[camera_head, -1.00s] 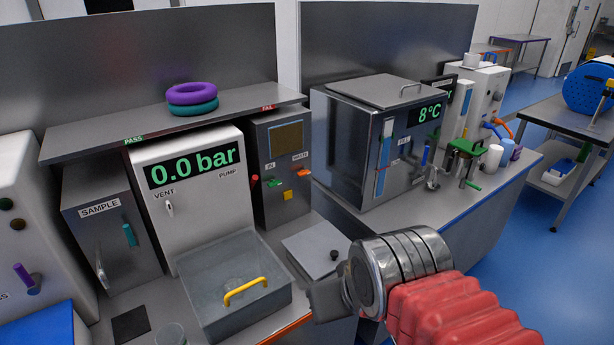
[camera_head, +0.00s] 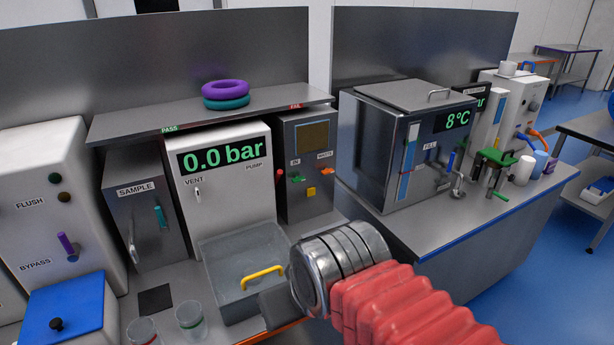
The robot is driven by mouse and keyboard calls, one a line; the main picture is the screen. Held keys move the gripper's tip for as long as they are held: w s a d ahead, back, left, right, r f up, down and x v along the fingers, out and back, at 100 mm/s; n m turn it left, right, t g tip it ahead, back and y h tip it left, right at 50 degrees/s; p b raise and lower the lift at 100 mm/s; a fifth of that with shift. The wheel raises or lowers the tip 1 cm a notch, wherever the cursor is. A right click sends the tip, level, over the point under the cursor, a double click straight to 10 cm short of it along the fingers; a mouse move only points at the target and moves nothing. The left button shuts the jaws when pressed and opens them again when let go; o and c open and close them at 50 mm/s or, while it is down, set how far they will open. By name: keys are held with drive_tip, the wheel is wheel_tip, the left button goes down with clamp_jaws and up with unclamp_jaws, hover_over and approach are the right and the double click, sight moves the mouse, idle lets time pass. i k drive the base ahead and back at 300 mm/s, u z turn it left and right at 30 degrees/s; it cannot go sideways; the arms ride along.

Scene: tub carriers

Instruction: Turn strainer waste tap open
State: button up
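The dark strainer cabinet (camera_head: 304,200) stands at the back of the bench, right of the white pressure unit. Its orange waste tap (camera_head: 326,171) sits at the right of its front under a label reading WASTE, and its handle looks roughly level. My gripper (camera_head: 275,307) is low in the picture, in front of the clear lidded box and well apart from the waste tap. Only a grey part of it shows past my wrist; its fingertips and opening cannot be made out.
The clear box (camera_head: 226,266) with a yellow handle (camera_head: 262,277) stands below the pressure unit. Glass cups (camera_head: 191,320) stand at the front left. A shelf (camera_head: 235,117) with purple and teal rings overhangs the cabinet. A steel 8°C tank (camera_head: 410,150) stands to the right.

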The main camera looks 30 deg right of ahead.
sight(325, 171)
drive_tip(key=u, duration=1.35)
drive_tip(key=k, duration=0.9)
drive_tip(key=z, duration=0.7)
drive_tip(key=i, duration=1)
drive_tip(key=z, duration=0.05)
